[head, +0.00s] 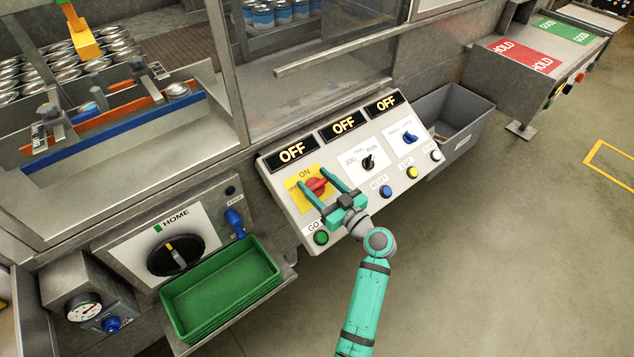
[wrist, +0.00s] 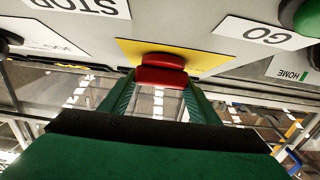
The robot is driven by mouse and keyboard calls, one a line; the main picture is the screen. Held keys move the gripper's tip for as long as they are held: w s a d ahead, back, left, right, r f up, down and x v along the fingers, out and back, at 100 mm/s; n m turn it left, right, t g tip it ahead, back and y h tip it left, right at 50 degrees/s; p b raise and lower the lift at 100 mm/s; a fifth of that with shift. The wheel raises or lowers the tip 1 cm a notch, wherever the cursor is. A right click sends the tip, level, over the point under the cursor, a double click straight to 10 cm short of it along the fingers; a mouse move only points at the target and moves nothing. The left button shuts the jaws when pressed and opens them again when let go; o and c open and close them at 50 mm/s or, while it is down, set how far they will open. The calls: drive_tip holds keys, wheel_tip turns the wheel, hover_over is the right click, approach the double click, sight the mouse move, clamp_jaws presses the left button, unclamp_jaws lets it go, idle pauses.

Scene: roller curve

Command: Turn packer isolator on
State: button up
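The isolator is a red handle (head: 316,186) on a yellow plate (head: 303,194) marked ON at the top and OFF at the left, on the sloped control panel. The display above it (head: 292,152) reads OFF. My gripper (head: 317,180) is at the plate, its two green fingers spread, one on each side of the red handle. In the wrist view, the red handle (wrist: 160,72) sits between the fingertips (wrist: 160,84). I cannot tell whether either finger touches it. The gripper's body hides the panel's lower middle part.
The panel (head: 345,218) also has a JOG/RUN selector (head: 368,162), a blue selector (head: 410,137), a green GO button (head: 321,238) and a blue RESET button (head: 386,192). A green tray (head: 222,288) stands at lower left. A grey bin (head: 455,112) is at right.

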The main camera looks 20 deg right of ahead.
drive_tip(key=shift+m+h, duration=0.6)
drive_tip(key=m+h, duration=0.5)
drive_tip(key=shift+d+m+t+h, duration=0.1)
drive_tip(key=shift+m+t+h, duration=0.2)
drive_tip(key=shift+d+m+g+h, duration=0.1)
drive_tip(key=shift+m+g+h, duration=0.45)
drive_tip(key=shift+m+h, duration=0.85)
drive_tip(key=shift+m+g+h, duration=0.55)
drive_tip(key=shift+m+h, duration=0.65)
drive_tip(key=shift+m, duration=0.3)
drive_tip(key=m+g+h, duration=0.2)
drive_tip(key=m, duration=0.1)
drive_tip(key=m+g+h, duration=0.1)
drive_tip(key=m+g, duration=0.2)
drive_tip(key=shift+f+h, duration=0.1)
drive_tip(key=shift+h, duration=0.3)
drive_tip(key=shift+s+d+f+m+g+h, duration=0.1)
drive_tip(key=shift+m+g+h, duration=0.1)
drive_tip(key=shift+m+g, duration=0.5)
drive_tip(key=shift+s+d+f+m+g+h, duration=0.1)
drive_tip(key=shift+m+g+h, duration=0.1)
drive_tip(key=shift+m+g, duration=0.5)
drive_tip(key=o, duration=1)
drive_tip(key=shift+o, duration=0.2)
drive_tip(key=shift+r, duration=0.1)
